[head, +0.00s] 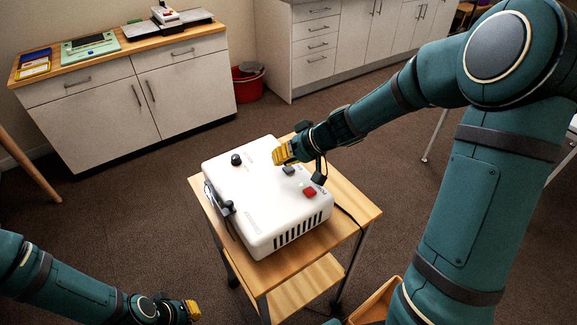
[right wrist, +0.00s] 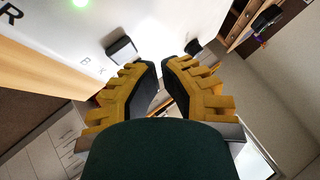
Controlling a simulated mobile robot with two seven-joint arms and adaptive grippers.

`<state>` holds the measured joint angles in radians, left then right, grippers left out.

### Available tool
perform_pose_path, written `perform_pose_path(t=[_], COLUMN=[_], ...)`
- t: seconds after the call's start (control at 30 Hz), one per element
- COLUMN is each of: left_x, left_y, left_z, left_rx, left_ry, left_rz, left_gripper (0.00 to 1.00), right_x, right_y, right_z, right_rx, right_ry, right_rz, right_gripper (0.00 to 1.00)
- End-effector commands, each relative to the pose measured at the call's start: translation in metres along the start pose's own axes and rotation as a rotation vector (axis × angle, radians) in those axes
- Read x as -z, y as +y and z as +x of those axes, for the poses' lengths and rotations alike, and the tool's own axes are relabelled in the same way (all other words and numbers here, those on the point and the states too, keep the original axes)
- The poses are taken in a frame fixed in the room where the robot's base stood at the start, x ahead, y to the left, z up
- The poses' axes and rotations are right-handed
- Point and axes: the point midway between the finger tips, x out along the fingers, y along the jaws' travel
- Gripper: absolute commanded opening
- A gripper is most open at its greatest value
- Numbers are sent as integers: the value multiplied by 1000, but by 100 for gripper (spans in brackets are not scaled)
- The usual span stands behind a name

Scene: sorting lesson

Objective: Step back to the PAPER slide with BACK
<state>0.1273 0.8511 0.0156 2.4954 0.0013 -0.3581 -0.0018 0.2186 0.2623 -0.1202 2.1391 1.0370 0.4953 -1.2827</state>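The white projector-like box (head: 262,208) sits on a small wooden cart. A dark button (head: 288,170) is on its top near the right side, with a red button (head: 309,192) nearer the front. My right gripper (head: 279,155) is over the box's top, close to the dark button. In the right wrist view the yellow fingers (right wrist: 161,64) show a narrow gap with nothing held. A dark button (right wrist: 122,48) by a partly legible "B…K" label lies just beyond the left finger; contact cannot be told. My left gripper (head: 193,310) is low at the bottom, apart from the cart.
A dark knob (head: 236,159) stands on the box's far left, and a dark part juts from its left side. The wooden cart top (head: 352,210) has bare room at right. A white cabinet (head: 110,108) and a red bucket (head: 247,88) stand behind.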

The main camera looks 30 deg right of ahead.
Motion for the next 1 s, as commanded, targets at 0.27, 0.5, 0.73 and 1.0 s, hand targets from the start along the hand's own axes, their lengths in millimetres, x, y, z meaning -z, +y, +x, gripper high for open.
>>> perform_pose_path(t=[0.27, 0.5, 0.73, 1.0], left_x=[0, 1, 2, 4], left_y=[0, 2, 7, 12], left_z=[-1, -6, -19, -32], left_rx=[0, 0, 0, 0], left_ry=[0, 0, 0, 0], left_rz=[0, 0, 0, 0], left_gripper=[0, 0, 0, 0], right_x=[1, 5, 16, 26], right_y=[-1, -5, -16, -27], right_z=[-1, -6, -21, -36], right_rx=[0, 1, 1, 1], right_ry=[0, 1, 1, 0], right_rz=[0, -1, -1, 0], right_gripper=[0, 0, 0, 0])
